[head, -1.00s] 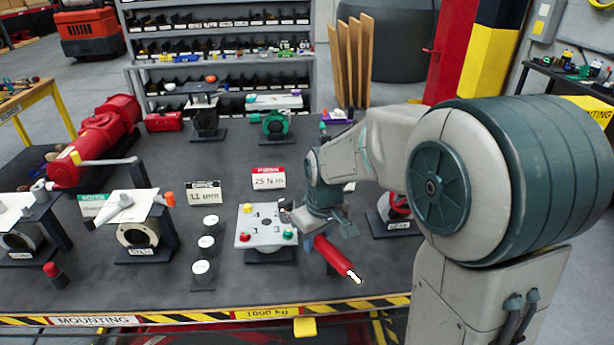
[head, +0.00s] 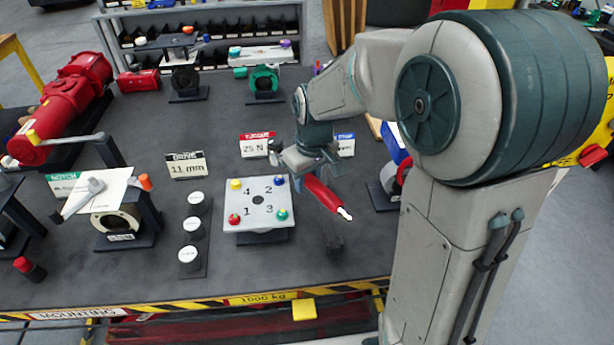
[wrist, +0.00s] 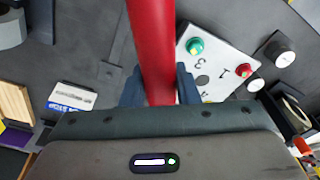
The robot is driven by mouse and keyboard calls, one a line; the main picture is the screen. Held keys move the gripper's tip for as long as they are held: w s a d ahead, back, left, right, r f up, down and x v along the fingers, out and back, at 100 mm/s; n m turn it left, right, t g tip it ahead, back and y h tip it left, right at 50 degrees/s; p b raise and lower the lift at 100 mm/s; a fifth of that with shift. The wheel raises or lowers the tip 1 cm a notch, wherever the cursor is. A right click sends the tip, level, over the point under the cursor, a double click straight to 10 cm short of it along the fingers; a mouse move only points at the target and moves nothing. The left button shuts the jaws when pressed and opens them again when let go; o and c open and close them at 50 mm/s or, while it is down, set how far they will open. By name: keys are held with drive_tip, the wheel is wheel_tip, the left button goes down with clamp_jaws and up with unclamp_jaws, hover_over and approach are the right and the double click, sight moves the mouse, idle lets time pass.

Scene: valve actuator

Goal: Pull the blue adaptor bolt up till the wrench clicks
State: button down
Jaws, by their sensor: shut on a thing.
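The blue adaptor bolt (head: 280,180) stands at the far right corner of a white plate (head: 250,224), by the number 2. It is hidden in the wrist view. My gripper (wrist: 158,88) is shut on the red handle of the wrench (wrist: 152,40). In the head view, the wrench (head: 322,194) slants down toward the near right, ending in a pale tip right of the plate. A dark upright piece left of my gripper may be its head; it looks apart from the blue bolt. A shadow on the table below suggests the wrench is raised.
Yellow (head: 236,185), red (head: 234,219) and green (head: 281,214) bolts stand at the other plate corners. Sign cards stand behind the plate. Capped cylinders (head: 191,228) stand to its left. The table's near right area is mostly clear.

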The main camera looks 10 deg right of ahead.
drive_tip(key=shift+f, duration=0.1)
drive_tip(key=shift+f+b, duration=2.1)
drive_tip(key=shift+f, duration=0.3)
drive_tip(key=shift+f+b, duration=1)
drive_tip(key=shift+b, duration=0.1)
drive_tip(key=shift+a, duration=0.15)
idle(0.3)
drive_tip(key=shift+s+a+m+b, duration=0.2)
drive_tip(key=shift+s+a+m, duration=0.05)
drive_tip(key=shift+a+m, duration=0.25)
drive_tip(key=shift+s+a+m+b, duration=0.15)
drive_tip(key=shift+s+a+m, duration=0.1)
drive_tip(key=shift+a+m, duration=0.2)
drive_tip(key=shift+s+a+m+b, duration=0.25)
drive_tip(key=shift+a+m+b, duration=0.15)
drive_tip(key=shift+a+m, duration=0.75)
